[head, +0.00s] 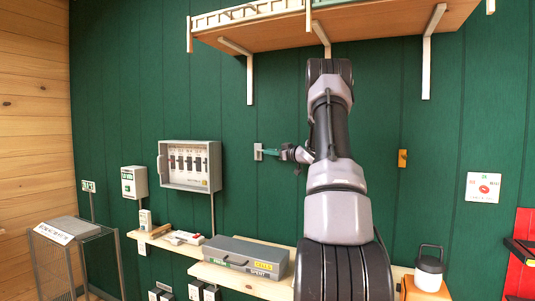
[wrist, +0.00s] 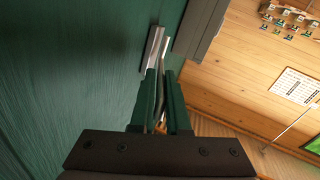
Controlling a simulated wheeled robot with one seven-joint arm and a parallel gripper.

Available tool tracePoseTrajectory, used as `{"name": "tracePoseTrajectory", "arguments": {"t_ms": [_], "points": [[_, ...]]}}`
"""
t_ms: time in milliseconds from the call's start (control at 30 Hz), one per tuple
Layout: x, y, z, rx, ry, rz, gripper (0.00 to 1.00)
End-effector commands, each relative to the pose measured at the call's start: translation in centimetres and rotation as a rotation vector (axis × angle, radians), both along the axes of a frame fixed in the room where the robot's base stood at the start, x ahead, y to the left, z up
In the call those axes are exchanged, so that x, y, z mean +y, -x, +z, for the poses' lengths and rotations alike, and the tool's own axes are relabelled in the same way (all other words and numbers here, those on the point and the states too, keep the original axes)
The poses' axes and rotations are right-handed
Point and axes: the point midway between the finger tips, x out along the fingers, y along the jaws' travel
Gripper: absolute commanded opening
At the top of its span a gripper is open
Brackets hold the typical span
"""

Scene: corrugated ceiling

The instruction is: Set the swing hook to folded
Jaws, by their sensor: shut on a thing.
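The swing hook's pale metal plate (head: 258,152) is on the green wall, left of my arm in the head view. In the wrist view, the plate (wrist: 152,48) lies along the wall. A thin metal arm (wrist: 165,52) beside it reaches down between my fingers. My gripper (head: 268,152) has green fingers and points left at the hook. In the wrist view, my gripper (wrist: 161,78) is shut on the hook's arm. The fingers hide the arm's lower part, and its exact angle to the wall is hard to tell.
A wooden shelf (head: 375,22) hangs above. A grey toolbox (head: 238,257) sits on a lower ledge.

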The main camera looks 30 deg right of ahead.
Motion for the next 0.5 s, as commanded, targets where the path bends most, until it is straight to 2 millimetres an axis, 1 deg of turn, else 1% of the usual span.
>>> {"name": "tracePoseTrajectory", "arguments": {"t_ms": [33, 133, 500], "points": [[-0.37, -0.12, 0.16, -0.004, 0.001, 0.015, 0.00], [-0.57, -0.20, 0.19, -0.004, 0.002, 0.045, 0.00], [-0.59, -0.35, 0.31, -0.005, 0.001, 0.080, 0.00]]}}
